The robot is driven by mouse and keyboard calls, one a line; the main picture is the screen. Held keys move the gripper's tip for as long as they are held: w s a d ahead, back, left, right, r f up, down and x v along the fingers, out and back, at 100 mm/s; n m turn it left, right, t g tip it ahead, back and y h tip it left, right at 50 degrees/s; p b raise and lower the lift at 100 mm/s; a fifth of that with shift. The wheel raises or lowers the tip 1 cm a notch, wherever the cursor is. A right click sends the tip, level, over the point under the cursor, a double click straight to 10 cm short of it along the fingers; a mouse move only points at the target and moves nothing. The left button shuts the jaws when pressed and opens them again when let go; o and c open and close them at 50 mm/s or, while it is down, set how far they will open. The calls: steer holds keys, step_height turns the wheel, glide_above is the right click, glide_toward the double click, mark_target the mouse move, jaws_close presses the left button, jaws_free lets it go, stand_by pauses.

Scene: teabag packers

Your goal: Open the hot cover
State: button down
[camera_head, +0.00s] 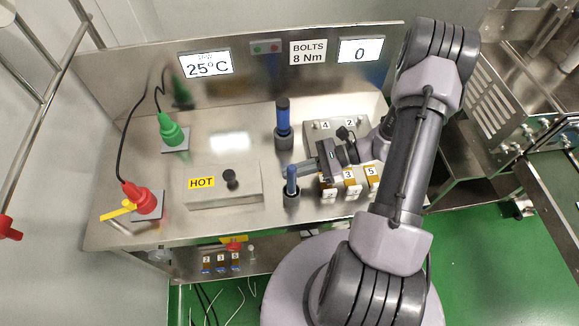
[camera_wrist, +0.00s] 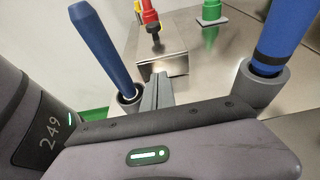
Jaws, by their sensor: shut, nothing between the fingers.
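The hot cover (camera_head: 222,196) is a low metal box with a yellow HOT label (camera_head: 201,183) and a black knob (camera_head: 230,177) on top. It sits flat on the metal bench. In the wrist view the hot cover (camera_wrist: 165,63) lies ahead of the fingers, with its dark knob (camera_wrist: 153,30) in front of a red plug. My gripper (camera_head: 286,171) is shut and empty, pointing left toward the hot cover, to the right of it and apart from it. Its closed fingers also show in the wrist view (camera_wrist: 158,90).
Two blue-handled tools stand upright in holders, one behind (camera_head: 283,115) and one in front (camera_head: 291,180) of my gripper. A green plug (camera_head: 171,131) and a red plug (camera_head: 140,198) stand at the left. Numbered parts (camera_head: 349,185) lie right. The bench between green plug and cover is clear.

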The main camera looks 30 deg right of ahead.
steer(key=b+x, duration=0.1)
steer(key=x, duration=0.5)
steer(key=shift+w+a+f+b, duration=0.15)
steer(key=shift+a+f+b, duration=0.1)
steer(key=shift+b, duration=0.05)
steer(key=shift+r, duration=0.1)
